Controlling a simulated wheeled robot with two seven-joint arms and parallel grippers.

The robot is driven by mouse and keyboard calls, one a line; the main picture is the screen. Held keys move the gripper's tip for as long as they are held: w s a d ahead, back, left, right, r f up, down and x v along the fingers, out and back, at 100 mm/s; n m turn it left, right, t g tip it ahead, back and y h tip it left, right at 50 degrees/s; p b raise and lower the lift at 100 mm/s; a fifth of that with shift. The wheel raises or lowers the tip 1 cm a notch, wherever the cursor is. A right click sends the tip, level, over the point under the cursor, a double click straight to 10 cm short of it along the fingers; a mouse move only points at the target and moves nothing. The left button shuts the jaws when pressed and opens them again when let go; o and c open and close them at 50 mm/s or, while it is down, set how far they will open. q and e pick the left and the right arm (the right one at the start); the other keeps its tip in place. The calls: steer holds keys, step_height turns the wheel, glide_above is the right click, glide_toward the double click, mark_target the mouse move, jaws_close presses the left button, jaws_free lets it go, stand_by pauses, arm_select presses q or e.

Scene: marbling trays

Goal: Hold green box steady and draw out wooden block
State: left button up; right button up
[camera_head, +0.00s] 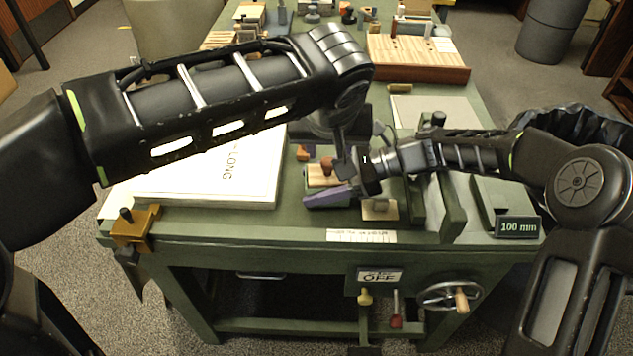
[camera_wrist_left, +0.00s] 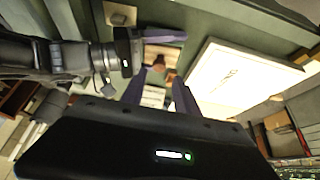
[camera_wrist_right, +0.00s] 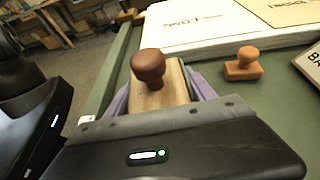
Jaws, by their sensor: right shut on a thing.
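The wooden block (camera_head: 318,181) is pale, has a round brown knob, and lies on the bench near its front edge. A narrow green side under it (camera_head: 311,187) may be the green box; most of it is hidden. My right gripper (camera_head: 337,184) reaches in from the right with purple fingers along both sides of the block. In the right wrist view the block (camera_wrist_right: 172,92) sits between those fingers, knob up. My left gripper (camera_wrist_left: 160,76) is open, its purple fingers apart and pointing towards the block; in the head view my left arm hides much of it.
A white lettered board (camera_head: 215,185) lies left of the block. A small stamp (camera_wrist_right: 243,66) stands near it in the right wrist view. A small pale plate (camera_head: 379,209) lies right of my right fingers. A green upright (camera_head: 452,207) stands further right.

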mark_target(329, 163)
stand_by(0.5)
arm_select(q)
steer(key=shift+o, duration=1.2)
steer(key=shift+s+d, duration=0.2)
steer(key=shift+d, duration=0.2)
steer(key=w+r+n+g, duration=0.2)
steer(key=r, duration=0.1)
steer(key=shift+w+g+y, duration=0.15)
steer(key=shift+g+y, duration=0.15)
steer(key=shift+g, duration=0.1)
steer(key=shift+f, duration=0.1)
steer(key=x, duration=1.2)
